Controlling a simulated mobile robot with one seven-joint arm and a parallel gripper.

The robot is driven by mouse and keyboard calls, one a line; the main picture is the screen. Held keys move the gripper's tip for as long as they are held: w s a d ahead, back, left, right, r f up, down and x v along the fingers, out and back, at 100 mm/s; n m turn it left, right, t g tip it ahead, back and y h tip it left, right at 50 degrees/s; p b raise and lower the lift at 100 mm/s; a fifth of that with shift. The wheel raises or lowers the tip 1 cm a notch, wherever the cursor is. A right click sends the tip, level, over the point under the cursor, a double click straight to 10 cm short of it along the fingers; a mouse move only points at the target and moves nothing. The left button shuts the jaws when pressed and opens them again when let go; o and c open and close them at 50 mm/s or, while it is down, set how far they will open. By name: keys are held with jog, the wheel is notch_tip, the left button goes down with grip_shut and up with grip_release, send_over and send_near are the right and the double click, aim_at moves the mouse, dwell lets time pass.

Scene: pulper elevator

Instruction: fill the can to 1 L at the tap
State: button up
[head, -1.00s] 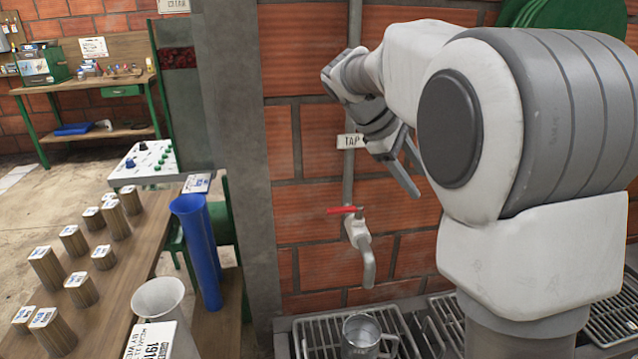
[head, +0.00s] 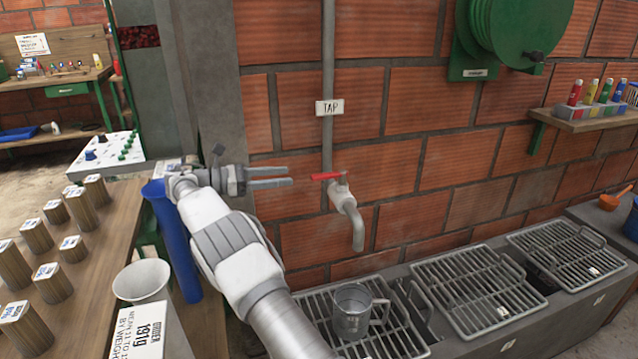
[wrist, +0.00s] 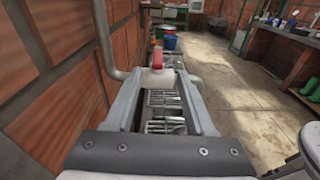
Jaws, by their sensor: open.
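The metal can (head: 352,312) stands upright on a slatted grate below the tap, its handle to the right. The grey tap (head: 348,212) comes out of the brick wall with its spout pointing down, roughly above the can. Its red lever (head: 326,176) points to the left. My gripper (head: 292,175) is open and level, its fingers just left of the lever and close to it. In the wrist view the red lever (wrist: 157,58) shows between and beyond the two fingers. I cannot see any water running. The inside of the can is mostly hidden.
Several grates (head: 470,288) line the trough at the right. A green reel (head: 520,28) and a shelf of bottles (head: 590,112) are on the wall. A wooden table with blocks, a white funnel (head: 141,281) and a blue tube (head: 175,240) stand left of my arm.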

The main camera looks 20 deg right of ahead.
aim_at(348, 172)
jog(key=shift+n+h, duration=0.3)
jog(key=shift+h, duration=0.1)
jog(key=d+b, duration=0.1)
jog(key=d, duration=0.4)
jog(key=d+f+b, duration=0.1)
jog(key=d, duration=0.3)
jog(key=d+f+b, duration=0.1)
jog(key=d, duration=0.4)
jog(key=shift+w+d+b, duration=0.1)
jog(key=shift+d+b, duration=0.25)
jog(key=shift+b, duration=0.05)
grip_shut()
dwell(0.7)
